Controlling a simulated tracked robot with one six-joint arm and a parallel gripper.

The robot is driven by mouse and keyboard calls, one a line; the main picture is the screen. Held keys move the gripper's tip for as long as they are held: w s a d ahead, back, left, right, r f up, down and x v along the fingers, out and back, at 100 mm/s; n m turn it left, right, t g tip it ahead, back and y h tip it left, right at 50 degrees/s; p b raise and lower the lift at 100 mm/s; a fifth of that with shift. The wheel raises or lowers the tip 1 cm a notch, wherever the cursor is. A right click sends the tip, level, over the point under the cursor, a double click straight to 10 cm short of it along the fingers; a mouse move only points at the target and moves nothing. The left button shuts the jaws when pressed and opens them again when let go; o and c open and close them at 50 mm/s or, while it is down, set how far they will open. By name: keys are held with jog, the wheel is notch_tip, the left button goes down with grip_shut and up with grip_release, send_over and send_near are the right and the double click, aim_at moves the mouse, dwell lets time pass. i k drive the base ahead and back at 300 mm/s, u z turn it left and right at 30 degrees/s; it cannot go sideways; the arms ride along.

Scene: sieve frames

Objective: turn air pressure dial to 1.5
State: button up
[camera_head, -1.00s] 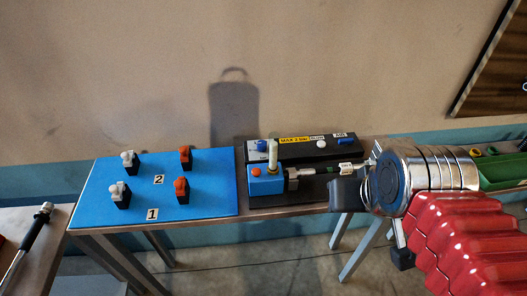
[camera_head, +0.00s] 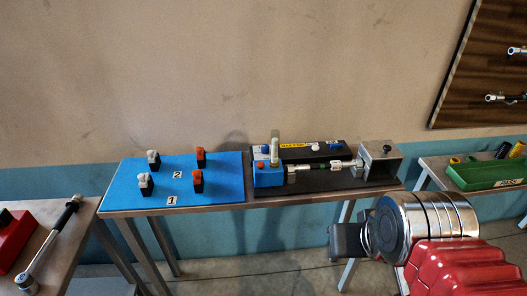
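A test rig stands on the right part of the narrow bench. It has a blue block (camera_head: 269,177) with an orange button and an upright clear tube (camera_head: 274,147), and a black rear panel (camera_head: 326,152) with a yellow label and small white and blue controls. A grey metal block (camera_head: 381,163) with a black knob (camera_head: 387,149) stands at its right end. I cannot tell which control is the air pressure dial or read any setting. My gripper (camera_head: 348,240) is low, in front of the bench and apart from the rig; its fingers cannot be made out.
A blue board (camera_head: 228,191) with several white and orange switches lies left on the bench. A green tray (camera_head: 490,175) is on a table at right. A torque wrench (camera_head: 50,238) and a red case (camera_head: 12,235) lie on the left table. A wall stands behind.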

aim_at(265, 149)
jog(key=u, duration=0.2)
jog(key=i, duration=0.95)
jog(key=u, duration=0.05)
